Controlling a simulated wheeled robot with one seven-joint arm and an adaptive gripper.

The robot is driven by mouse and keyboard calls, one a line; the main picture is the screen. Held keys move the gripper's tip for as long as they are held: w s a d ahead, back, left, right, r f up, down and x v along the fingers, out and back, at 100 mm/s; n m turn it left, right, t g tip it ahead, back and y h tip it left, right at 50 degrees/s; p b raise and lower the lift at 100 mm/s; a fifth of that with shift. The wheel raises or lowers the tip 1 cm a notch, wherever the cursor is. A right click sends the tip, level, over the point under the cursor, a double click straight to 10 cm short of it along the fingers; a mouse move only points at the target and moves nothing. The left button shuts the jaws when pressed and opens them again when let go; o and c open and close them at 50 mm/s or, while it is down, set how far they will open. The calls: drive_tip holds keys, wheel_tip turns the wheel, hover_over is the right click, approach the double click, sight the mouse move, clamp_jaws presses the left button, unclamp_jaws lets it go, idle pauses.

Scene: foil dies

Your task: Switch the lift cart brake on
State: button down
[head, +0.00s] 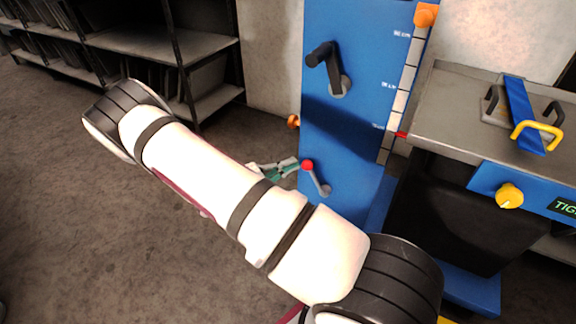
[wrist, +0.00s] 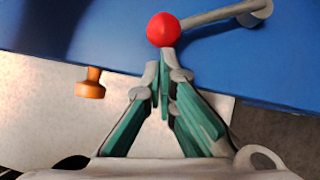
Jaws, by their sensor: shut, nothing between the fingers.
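The lift cart's blue panel (head: 350,120) stands upright ahead of me. Low on it is a grey lever (head: 318,181) with a red ball knob (head: 308,165). The lever slants from its pivot at lower right up to the knob at upper left. In the wrist view the red knob (wrist: 163,29) is at the top middle, its lever (wrist: 215,17) running right to the pivot. My gripper (wrist: 163,70) is shut and empty, its fingertips right by the knob; I cannot tell whether they touch. In the head view my gripper (head: 292,165) is just left of the knob, partly behind my arm.
A black crank handle (head: 335,70) sticks out higher on the panel. An orange knob (head: 293,121) projects at the panel's left edge, also in the wrist view (wrist: 91,84). Shelves (head: 150,42) stand back left.

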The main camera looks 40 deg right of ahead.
drive_tip(key=shift+r, duration=0.15)
drive_tip(key=shift+s+r+p, duration=0.1)
drive_tip(key=shift+r+p, duration=0.05)
drive_tip(key=shift+p, duration=0.15)
drive_tip(key=shift+s+r+m, duration=0.1)
drive_tip(key=shift+m, duration=0.2)
